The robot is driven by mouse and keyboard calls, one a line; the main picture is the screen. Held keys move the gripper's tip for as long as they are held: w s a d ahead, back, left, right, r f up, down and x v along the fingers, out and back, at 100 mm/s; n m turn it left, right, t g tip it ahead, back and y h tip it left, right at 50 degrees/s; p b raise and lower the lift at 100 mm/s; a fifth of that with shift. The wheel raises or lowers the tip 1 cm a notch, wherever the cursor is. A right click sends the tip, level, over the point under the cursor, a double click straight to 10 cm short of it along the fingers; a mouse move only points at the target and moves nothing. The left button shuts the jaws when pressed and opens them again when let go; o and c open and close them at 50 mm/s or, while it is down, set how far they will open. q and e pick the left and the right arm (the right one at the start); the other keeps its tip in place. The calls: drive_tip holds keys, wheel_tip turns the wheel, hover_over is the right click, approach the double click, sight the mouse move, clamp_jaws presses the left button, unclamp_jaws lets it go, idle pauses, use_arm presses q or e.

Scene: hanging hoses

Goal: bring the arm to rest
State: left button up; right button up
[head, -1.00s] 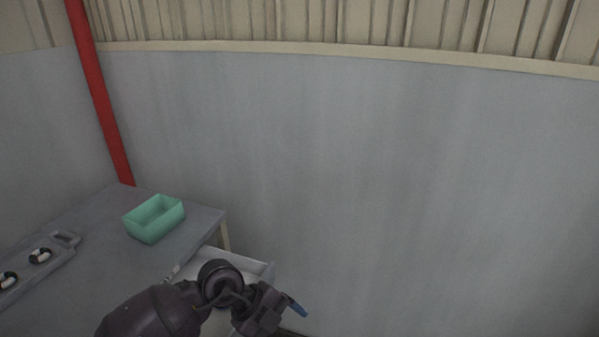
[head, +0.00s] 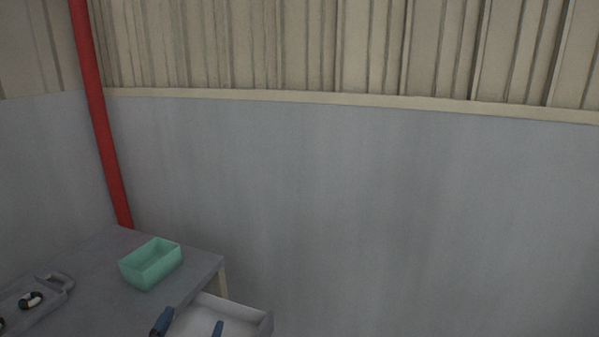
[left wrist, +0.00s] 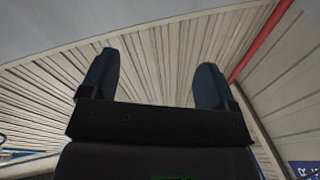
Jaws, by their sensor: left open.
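My left gripper (head: 190,325) shows at the bottom edge of the head view as two blue fingertips, set apart from each other. It is in front of the pale open drawer and to the right of the table. In the left wrist view its two dark blue fingers (left wrist: 155,85) stand wide apart with nothing between them. Behind them are the ribbed wall panels and the red pole. The rest of my left arm is below the head view. My right gripper is not in view.
A grey table (head: 95,270) stands at the lower left. A green bin (head: 150,271) sits on it, and a grey tray (head: 60,292) holds dark and white rings. A pale drawer (head: 262,322) is open at the table's right. A red pole (head: 100,130) stands behind.

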use_arm(q)
drive_tip(key=s+a+f+n+g+y, duration=0.5)
drive_tip(key=s+a+f+g, duration=0.2)
drive_tip(key=s+a+f, duration=0.15)
drive_tip(key=s+a+f+g+h, duration=0.1)
drive_tip(key=s+f+g, duration=0.35)
drive_tip(key=s, duration=0.25)
drive_tip(key=s+f+g+h, duration=0.1)
drive_tip(key=s+f+g, duration=0.2)
drive_tip(key=s+g, duration=0.35)
drive_tip(key=w+f+m+t, duration=0.1)
drive_tip(key=w+f+t, duration=0.5)
drive_tip(key=f+t, duration=0.4)
drive_tip(key=shift+m+h, duration=0.3)
drive_tip(key=shift+h, duration=0.1)
drive_tip(key=shift+f, duration=0.1)
